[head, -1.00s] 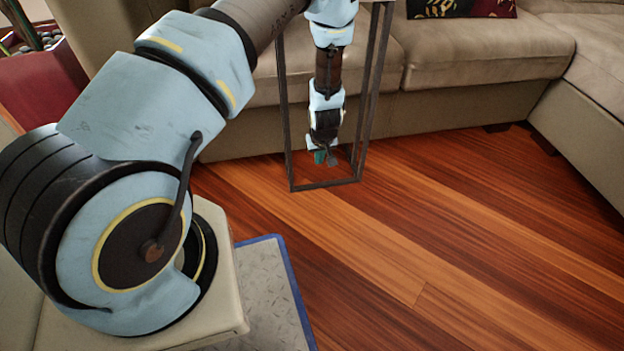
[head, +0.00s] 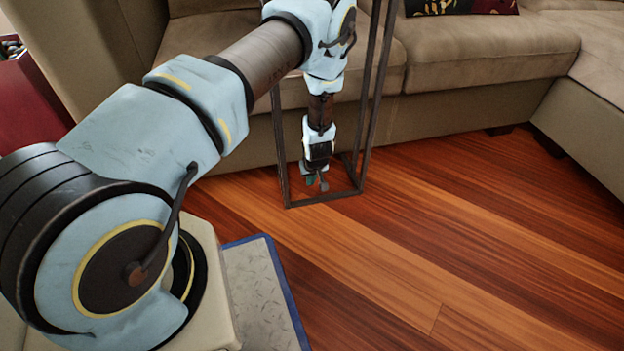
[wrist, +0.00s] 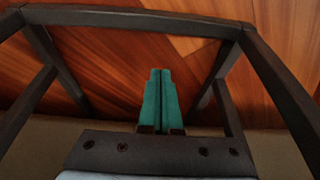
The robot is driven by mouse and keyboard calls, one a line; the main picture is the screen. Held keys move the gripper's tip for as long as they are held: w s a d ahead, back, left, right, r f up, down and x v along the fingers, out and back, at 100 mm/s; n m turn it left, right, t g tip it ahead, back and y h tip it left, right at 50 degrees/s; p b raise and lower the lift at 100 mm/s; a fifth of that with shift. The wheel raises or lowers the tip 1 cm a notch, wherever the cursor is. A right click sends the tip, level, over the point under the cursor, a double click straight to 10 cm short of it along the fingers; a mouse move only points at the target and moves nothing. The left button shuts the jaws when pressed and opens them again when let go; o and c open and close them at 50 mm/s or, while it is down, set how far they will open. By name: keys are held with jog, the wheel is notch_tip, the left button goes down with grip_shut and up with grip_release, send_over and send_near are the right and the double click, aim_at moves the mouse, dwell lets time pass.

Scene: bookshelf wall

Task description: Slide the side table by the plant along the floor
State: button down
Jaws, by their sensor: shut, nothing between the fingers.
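The side table (head: 281,150) is a tall, thin dark metal frame standing on the floor in front of the sofa. Its top is out of view in the head view. My gripper (head: 317,185) points down within the frame's outline, low, just above the bottom rail. In the wrist view, my gripper's teal fingers (wrist: 161,90) are together and empty. Dark bars of the side table (wrist: 130,17) surround them on the far side and both sides. I cannot tell whether my gripper touches the frame. The plant's red pot (head: 30,105) shows at the left edge.
The beige sofa (head: 470,60) runs behind the table and turns forward at the right. A patterned cushion (head: 460,6) lies on it. The wooden floor (head: 440,230) is clear to the front and right. A blue-edged grey platform (head: 262,290) is at lower left.

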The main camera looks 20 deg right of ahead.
aim_at(310, 188)
jog(key=b+x, duration=0.1)
jog(key=x, duration=0.2)
jog(key=shift+f, duration=0.25)
jog(key=s, duration=0.1)
jog(key=s+b, duration=0.1)
jog(key=s, duration=0.1)
jog(key=shift+a+r, duration=0.15)
jog(key=shift+r, duration=0.15)
jog(key=shift+s+a+r, duration=0.1)
jog(key=shift+s+r, duration=0.05)
jog(key=shift+s, duration=0.45)
